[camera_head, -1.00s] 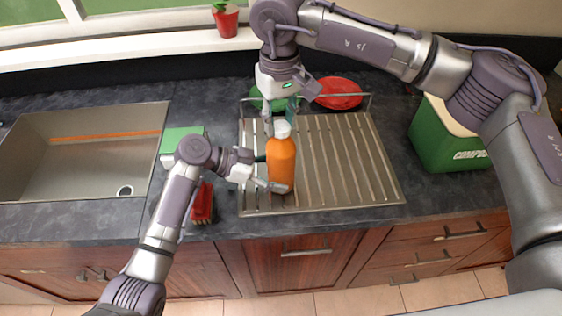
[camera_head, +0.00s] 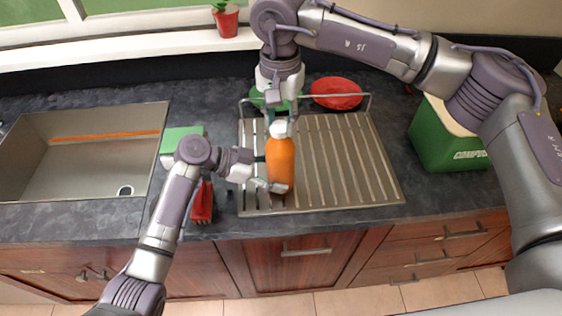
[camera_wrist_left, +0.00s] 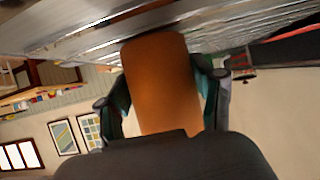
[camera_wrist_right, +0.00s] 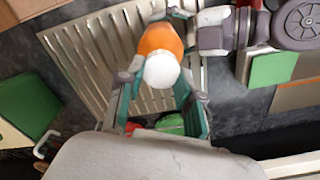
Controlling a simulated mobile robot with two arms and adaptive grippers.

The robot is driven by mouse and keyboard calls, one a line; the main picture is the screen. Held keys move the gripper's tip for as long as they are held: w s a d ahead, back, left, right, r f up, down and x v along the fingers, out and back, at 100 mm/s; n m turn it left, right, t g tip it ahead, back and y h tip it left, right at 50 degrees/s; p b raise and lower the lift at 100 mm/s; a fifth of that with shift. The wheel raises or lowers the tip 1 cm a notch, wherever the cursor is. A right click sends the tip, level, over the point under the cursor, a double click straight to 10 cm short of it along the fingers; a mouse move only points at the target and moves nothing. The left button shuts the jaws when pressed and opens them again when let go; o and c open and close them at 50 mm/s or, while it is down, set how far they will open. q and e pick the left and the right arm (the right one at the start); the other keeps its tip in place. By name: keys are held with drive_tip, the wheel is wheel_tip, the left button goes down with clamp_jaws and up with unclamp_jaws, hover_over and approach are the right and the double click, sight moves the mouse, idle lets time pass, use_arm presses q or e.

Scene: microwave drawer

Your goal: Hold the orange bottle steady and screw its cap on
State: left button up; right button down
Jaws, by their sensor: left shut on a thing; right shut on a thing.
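The orange bottle (camera_head: 280,163) stands upright on the metal drying rack, with the white cap (camera_head: 279,129) on its top. My left gripper (camera_head: 268,172) is shut around the lower body of the bottle from the left. In the left wrist view the bottle (camera_wrist_left: 163,85) fills the space between its two fingers. My right gripper (camera_head: 281,112) points down from above, shut on the cap. In the right wrist view the cap (camera_wrist_right: 162,71) sits between the fingers above the orange body (camera_wrist_right: 160,38). Whether the cap is fully seated cannot be seen.
The drying rack (camera_head: 345,160) has a raised wire rail at its back. A red plate (camera_head: 337,93) lies behind it. A green box (camera_head: 440,140) stands at right, a sink (camera_head: 75,150) at left. A red object (camera_head: 203,203) lies near the front edge.

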drive_tip(key=m, duration=0.3)
drive_tip(key=shift+a+m, duration=0.15)
drive_tip(key=shift+m, duration=0.25)
drive_tip(key=m, duration=0.4)
drive_tip(key=c, duration=0.8)
unclamp_jaws()
